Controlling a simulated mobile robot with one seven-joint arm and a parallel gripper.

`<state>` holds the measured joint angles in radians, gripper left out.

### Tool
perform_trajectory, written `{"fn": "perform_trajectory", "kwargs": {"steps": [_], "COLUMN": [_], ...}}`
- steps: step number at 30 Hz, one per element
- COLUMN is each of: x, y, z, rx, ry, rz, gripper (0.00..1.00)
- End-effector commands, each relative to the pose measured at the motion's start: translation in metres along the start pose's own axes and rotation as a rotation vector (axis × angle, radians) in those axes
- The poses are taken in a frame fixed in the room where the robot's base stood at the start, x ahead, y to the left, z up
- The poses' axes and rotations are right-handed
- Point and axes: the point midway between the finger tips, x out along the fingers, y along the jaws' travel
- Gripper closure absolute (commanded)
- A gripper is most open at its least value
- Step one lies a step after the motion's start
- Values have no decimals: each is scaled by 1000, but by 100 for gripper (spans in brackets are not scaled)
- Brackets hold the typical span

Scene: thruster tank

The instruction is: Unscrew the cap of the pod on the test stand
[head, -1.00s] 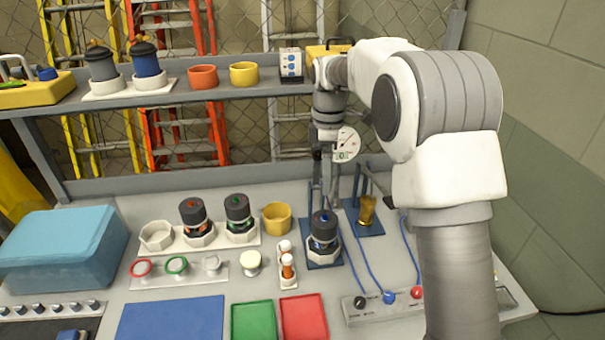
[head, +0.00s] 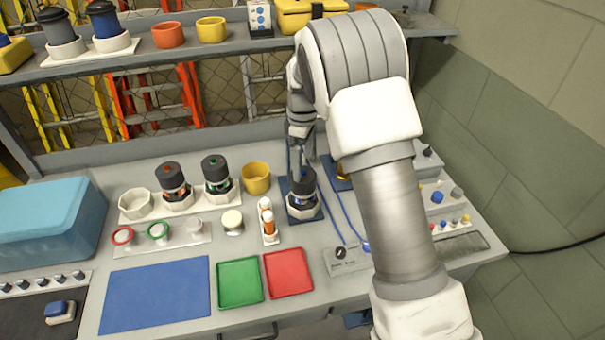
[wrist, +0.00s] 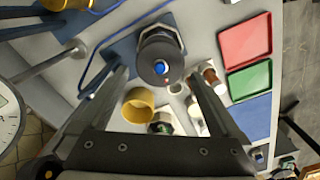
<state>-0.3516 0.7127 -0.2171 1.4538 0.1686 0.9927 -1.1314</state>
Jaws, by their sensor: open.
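The pod (head: 302,203) stands upright on a blue-based test stand (head: 292,217) at the right of the bench. Its dark cap (head: 303,181) is on top; in the wrist view the cap (wrist: 158,62) shows from above with a blue centre. My gripper (wrist: 152,88) is open, pointing down above the pod. Its two fingers show at either side in the wrist view, with the cap between and just beyond their tips. The fingers do not appear to touch it. In the head view my arm partly covers the area behind the stand.
Two more capped pods (head: 174,184) stand in a white rack left of the stand, beside a yellow cup (head: 256,178). Green (head: 240,283) and red (head: 288,273) trays lie in front. A blue cable runs right of the stand.

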Motion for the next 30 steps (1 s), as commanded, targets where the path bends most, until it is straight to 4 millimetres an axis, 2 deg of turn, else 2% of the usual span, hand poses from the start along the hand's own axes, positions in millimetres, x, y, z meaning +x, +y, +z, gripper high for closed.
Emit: {"fn": "perform_trajectory", "kwargs": {"steps": [3, 9, 21, 23, 30], "x": [23, 46, 54, 54, 54], "y": [-1, 0, 0, 0, 0], "z": [0, 0, 0, 0, 0], "rx": [-2, -1, -1, -1, -1], "ry": [-3, -1, 0, 0, 0], "rz": [-4, -2, 0, 0, -1], "gripper": [0, 0, 0, 7, 50]}}
